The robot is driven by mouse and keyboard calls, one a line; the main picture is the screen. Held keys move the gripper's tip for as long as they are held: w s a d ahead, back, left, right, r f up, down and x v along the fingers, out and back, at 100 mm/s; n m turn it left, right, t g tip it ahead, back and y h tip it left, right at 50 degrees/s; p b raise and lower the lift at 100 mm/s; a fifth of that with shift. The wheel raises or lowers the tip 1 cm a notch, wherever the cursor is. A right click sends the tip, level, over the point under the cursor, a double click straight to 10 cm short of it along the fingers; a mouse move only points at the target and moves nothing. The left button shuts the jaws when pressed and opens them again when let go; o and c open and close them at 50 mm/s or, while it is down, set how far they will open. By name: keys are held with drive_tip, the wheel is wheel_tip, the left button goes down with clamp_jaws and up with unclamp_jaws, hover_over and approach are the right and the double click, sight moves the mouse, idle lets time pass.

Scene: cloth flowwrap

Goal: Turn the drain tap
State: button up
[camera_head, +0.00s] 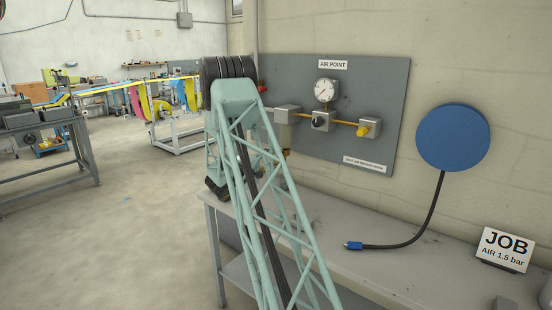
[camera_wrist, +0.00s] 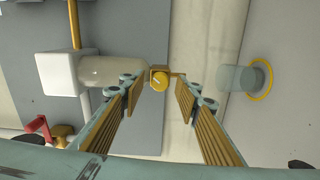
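The drain tap (camera_wrist: 159,80) is a small yellow-brass piece at the end of the clear filter bowl (camera_wrist: 108,72), which hangs from a pale block (camera_wrist: 60,72). In the wrist view my gripper (camera_wrist: 157,92) is open, with a wood-coloured pad on each finger. The tap shows between the two fingertips, with a gap on both sides; I cannot tell how far ahead of them it lies. In the head view the filter block (camera_head: 287,112) shows on the panel, with brass (camera_head: 286,153) below it. My arm covers part of this area, and my gripper cannot be made out there.
A red handle (camera_wrist: 38,127) shows at left. The bench (camera_head: 400,264) holds a blue-tipped hose (camera_head: 410,236) and JOB sign (camera_head: 504,249).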

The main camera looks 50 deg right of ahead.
drive_tip(key=shift+a, duration=0.1)
drive_tip(key=a, duration=1.1)
drive_tip(key=shift+w+a, duration=0.3)
drive_tip(key=shift+a, duration=0.1)
idle(0.3)
drive_tip(key=s+a+r+m+g+y, duration=0.1)
drive_tip(key=s+a+r+y, duration=0.2)
drive_tip(key=s+a+r, duration=0.55)
drive_tip(key=s+a+r+m+g+y, duration=0.1)
drive_tip(key=s+a+r+g+y, duration=0.15)
drive_tip(key=s+a+r, duration=0.6)
drive_tip(key=s+a+n+t+y, duration=0.1)
drive_tip(key=s+a+y, duration=0.3)
drive_tip(key=a, duration=1.2)
drive_tip(key=s+a+n+t+y, duration=0.1)
drive_tip(key=s+a+t+y, duration=0.3)
drive_tip(key=s+a, duration=0.8)
drive_tip(key=s+a+n+t+y, duration=0.1)
drive_tip(key=s+a+t+y, duration=0.2)
drive_tip(key=s+a, duration=0.6)
drive_tip(key=a+f+y, duration=0.1)
drive_tip(key=a, duration=1)
drive_tip(key=shift+a+n+p, duration=0.2)
drive_tip(key=shift+n+p, duration=0.1)
drive_tip(key=shift+p, duration=0.05)
